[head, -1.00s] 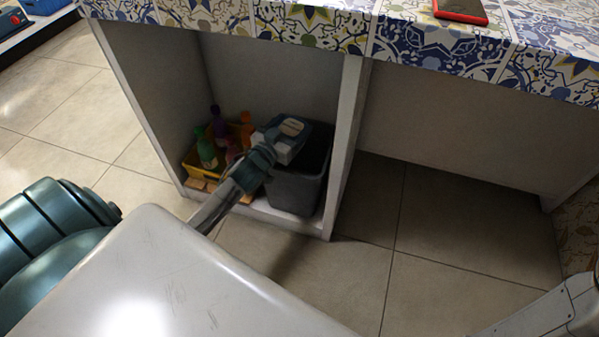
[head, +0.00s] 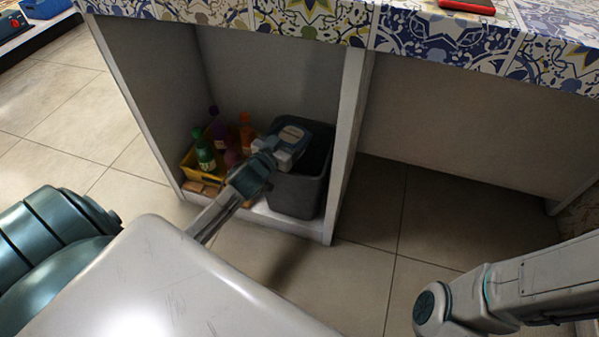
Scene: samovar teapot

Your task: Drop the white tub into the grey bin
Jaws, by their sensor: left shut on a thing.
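The grey bin (head: 297,195) stands upright inside the right part of an open cabinet under the counter, with its dark opening facing up. My left gripper (head: 291,148) reaches in from the lower left and is at the bin's mouth, over its left part. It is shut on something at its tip. That is most likely the white tub, but the hand hides most of it and I cannot make out its shape. My right arm shows at the lower right, but its gripper is not in view.
A yellow crate (head: 187,160) with several bottles, among them a green bottle (head: 204,153), stands left of the bin. A cabinet side panel (head: 345,140) is close on the bin's right. The patterned countertop (head: 440,40) overhangs above, with a red object (head: 467,6) on it.

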